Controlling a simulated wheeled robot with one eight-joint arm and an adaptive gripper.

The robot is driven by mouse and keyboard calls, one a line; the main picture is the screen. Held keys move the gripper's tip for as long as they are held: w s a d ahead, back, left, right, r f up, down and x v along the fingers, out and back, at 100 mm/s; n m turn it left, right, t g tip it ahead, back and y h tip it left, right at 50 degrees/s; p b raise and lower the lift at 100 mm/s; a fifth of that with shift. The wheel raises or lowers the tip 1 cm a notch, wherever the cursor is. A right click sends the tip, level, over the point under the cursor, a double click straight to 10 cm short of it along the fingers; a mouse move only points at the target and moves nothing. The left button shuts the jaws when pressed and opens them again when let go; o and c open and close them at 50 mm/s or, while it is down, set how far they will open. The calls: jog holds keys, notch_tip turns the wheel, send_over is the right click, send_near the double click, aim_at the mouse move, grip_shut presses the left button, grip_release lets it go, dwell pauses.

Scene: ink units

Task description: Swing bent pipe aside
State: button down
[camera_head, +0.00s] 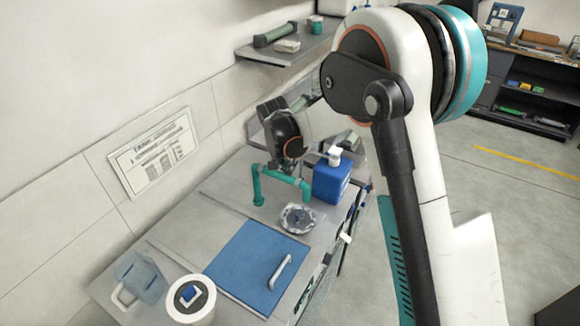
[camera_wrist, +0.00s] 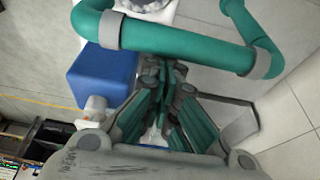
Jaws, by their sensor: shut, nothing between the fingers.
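The bent pipe (camera_head: 284,179) is teal with grey collars. It rises from the counter near the wall, runs level and turns down at its right end above a round dish. In the wrist view the pipe (camera_wrist: 182,45) crosses the upper part of the picture. My gripper (camera_wrist: 166,66) is shut and empty, with its fingertips at the near edge of the pipe's level stretch. I cannot tell whether they touch it. In the head view my wrist is just above and behind the pipe, and the fingers cannot be made out clearly.
A blue bottle with a white pump (camera_head: 332,178) stands close right of the pipe. The round dish (camera_head: 298,219) is below it. A blue panel with a white handle (camera_head: 250,262), a round white container (camera_head: 191,300) and a clear jug (camera_head: 142,275) are nearer. A wall shelf (camera_head: 285,52) is above.

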jog(key=shift+s+a+f+m+h+b, duration=0.1)
jog(key=shift+s+a+m+h+b, duration=0.3)
jog(key=shift+s+m, duration=0.6)
jog(key=s+a+m+g+b, duration=0.1)
jog(key=s+a+m+b, duration=0.2)
jog(key=a, duration=0.8)
jog(key=shift+s+a+m+g+h, duration=0.3)
jog(key=shift+s+m+g, duration=0.1)
jog(key=shift+s+m, duration=1.05)
jog(key=shift+s+a, duration=0.1)
jog(key=shift+s, duration=0.05)
